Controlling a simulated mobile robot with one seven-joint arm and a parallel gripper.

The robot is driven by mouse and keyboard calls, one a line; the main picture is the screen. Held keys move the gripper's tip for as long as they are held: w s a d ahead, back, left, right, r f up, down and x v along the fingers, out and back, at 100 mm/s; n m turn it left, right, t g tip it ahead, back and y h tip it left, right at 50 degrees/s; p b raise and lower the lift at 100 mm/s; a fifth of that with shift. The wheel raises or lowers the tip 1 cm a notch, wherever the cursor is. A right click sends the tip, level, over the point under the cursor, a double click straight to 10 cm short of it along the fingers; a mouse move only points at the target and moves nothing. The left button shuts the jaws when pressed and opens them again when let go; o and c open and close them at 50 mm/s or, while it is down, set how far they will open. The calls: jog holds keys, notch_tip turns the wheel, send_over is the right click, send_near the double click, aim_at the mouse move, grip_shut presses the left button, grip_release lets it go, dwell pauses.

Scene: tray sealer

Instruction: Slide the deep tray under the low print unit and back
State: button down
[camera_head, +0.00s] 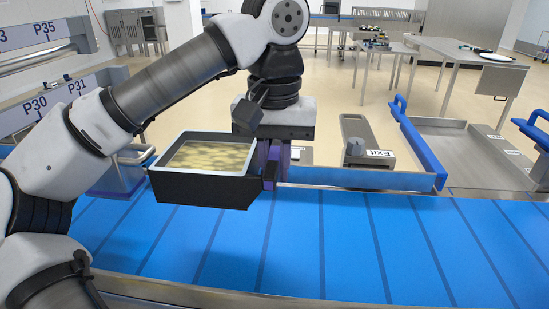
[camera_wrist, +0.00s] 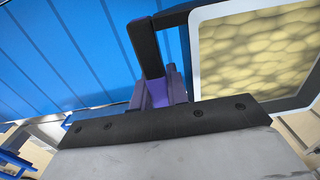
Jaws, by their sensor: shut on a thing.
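The deep tray (camera_head: 200,190) is black outside with a pale rim and holds a yellowish, lumpy filling. It is left of my gripper (camera_head: 268,168) in the head view, over the far edge of the blue belt, looking roughly level. In the wrist view the tray's rim (camera_wrist: 197,55) shows at the right, beside my gripper's dark and purple fingers (camera_wrist: 160,75). Whether the tray's underside touches the belt cannot be told. I cannot pick out the low print unit for certain.
The blue belt (camera_head: 350,250) is bare in front and to the right. Grey units labelled P30 and P31 (camera_head: 55,102) stand at the left, partly behind my arm.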

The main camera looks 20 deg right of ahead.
jog(key=shift+f+b, duration=3.15)
jog(key=shift+f, duration=2.1)
jog(key=shift+s, duration=0.1)
jog(key=shift+f, duration=0.2)
